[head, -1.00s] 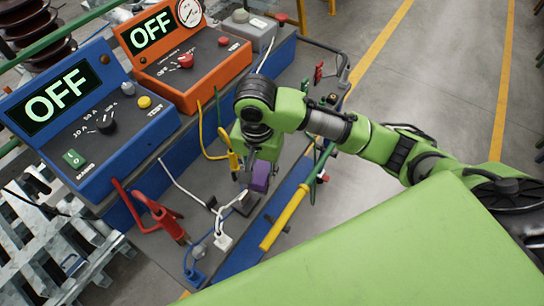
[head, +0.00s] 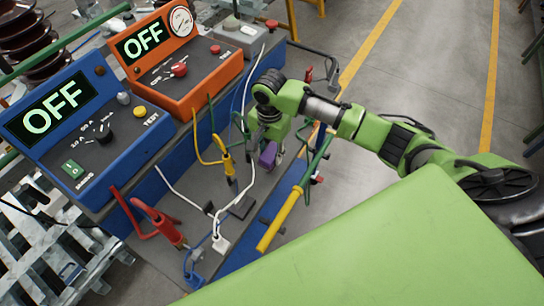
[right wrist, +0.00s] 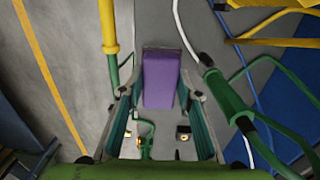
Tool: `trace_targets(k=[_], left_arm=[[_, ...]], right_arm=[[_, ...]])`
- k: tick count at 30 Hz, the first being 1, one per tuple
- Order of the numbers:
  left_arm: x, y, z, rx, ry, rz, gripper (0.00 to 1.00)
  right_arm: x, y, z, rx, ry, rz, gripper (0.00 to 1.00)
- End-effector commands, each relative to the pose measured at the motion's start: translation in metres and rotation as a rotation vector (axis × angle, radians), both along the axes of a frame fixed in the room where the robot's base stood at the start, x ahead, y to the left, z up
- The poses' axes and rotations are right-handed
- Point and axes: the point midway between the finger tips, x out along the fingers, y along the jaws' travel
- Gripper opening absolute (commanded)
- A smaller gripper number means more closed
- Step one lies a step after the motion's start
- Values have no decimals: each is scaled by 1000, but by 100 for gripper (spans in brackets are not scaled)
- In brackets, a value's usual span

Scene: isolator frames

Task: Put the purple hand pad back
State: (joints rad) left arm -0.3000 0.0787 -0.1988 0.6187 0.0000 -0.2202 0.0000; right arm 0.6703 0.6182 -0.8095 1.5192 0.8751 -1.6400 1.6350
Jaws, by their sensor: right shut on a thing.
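The purple hand pad (head: 268,154) is a small purple block held by my right gripper (head: 273,148), above the right part of the grey bench top. In the right wrist view the pad (right wrist: 160,78) sits between the two fingers (right wrist: 160,105), which are shut on it. Its underside is hidden, and I cannot tell how high it is above the bench. My left gripper is not in view.
A blue box (head: 85,135) and an orange box (head: 185,65), both reading OFF, stand along the left. A yellow-handled pole (head: 280,220) lies along the bench's right edge. Red clamps (head: 160,222), a yellow clamp (head: 225,160) and several cables are on the bench.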

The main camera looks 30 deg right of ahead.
Motion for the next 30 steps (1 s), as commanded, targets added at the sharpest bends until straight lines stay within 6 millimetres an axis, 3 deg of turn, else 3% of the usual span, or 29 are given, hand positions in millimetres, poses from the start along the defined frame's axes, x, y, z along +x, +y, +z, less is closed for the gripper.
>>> trace_targets(k=[5,11,23,24,25,30], left_arm=[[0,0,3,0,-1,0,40],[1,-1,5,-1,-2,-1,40],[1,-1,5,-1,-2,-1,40],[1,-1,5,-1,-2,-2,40],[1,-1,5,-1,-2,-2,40],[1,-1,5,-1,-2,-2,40]], right_arm=[[4,-11,-12,-2,1,-3,14],[4,-8,-38,0,0,1,14],[4,-8,-44,-1,-1,0,14],[4,-9,-44,-1,-2,0,42],[4,-9,-44,-1,-2,0,48],[4,-8,-43,0,-1,1,48]])
